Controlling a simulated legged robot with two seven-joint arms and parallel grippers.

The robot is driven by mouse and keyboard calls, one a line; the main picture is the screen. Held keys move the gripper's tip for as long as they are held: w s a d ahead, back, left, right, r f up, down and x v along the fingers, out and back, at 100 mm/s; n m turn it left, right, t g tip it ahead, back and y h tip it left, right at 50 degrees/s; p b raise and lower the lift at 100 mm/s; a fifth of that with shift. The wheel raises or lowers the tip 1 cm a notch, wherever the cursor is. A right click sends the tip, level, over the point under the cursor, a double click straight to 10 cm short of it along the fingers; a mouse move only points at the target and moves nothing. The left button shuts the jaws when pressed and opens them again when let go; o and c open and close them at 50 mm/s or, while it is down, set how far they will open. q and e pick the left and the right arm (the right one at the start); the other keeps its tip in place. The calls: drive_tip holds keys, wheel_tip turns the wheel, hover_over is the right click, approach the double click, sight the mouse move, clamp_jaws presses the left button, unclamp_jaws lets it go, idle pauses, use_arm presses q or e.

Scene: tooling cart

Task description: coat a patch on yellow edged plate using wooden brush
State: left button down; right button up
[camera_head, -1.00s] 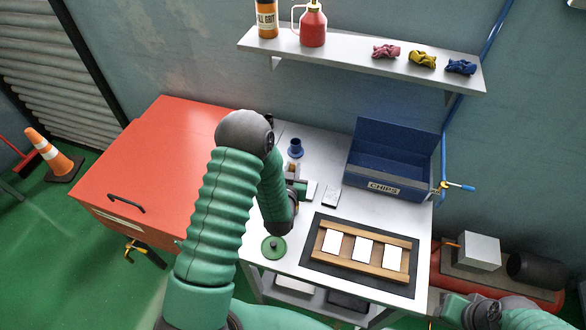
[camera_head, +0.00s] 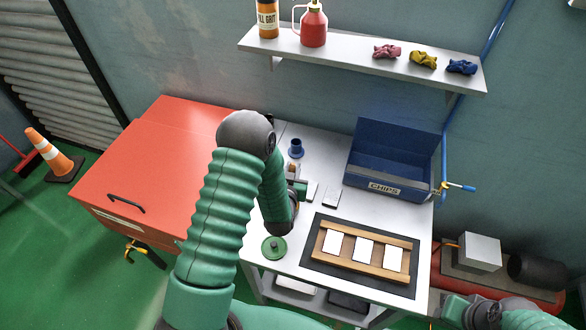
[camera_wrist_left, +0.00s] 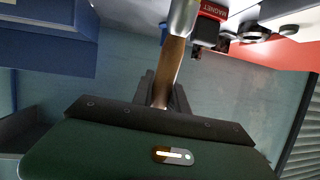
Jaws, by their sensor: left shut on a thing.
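My left gripper (camera_wrist_left: 162,90) is shut on the handle of the wooden brush (camera_wrist_left: 168,72) in the left wrist view. The brush's metal ferrule (camera_wrist_left: 183,18) runs to the top edge, and its bristles are out of frame. In the head view my left arm hides most of this gripper, beside the small things at the middle of the bench. Three white-faced plates (camera_head: 364,251) lie in a row on a wooden rack (camera_head: 343,265) at the right front. Their edge colours are too small to tell. My right gripper is out of view; only part of its arm shows bottom right.
A green round lidded item (camera_head: 274,247) sits at the bench's front left. A blue cup (camera_head: 296,149), a small grey block (camera_head: 331,197) and a blue chips bin (camera_head: 385,184) stand behind. A red cabinet (camera_head: 150,160) adjoins left. A shelf (camera_head: 350,53) overhangs the back.

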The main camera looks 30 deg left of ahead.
use_arm(q)
wheel_tip(320, 180, up, 7)
drive_tip(key=p, duration=0.4)
drive_tip(key=shift+p, duration=0.35)
drive_tip(key=shift+f, duration=0.15)
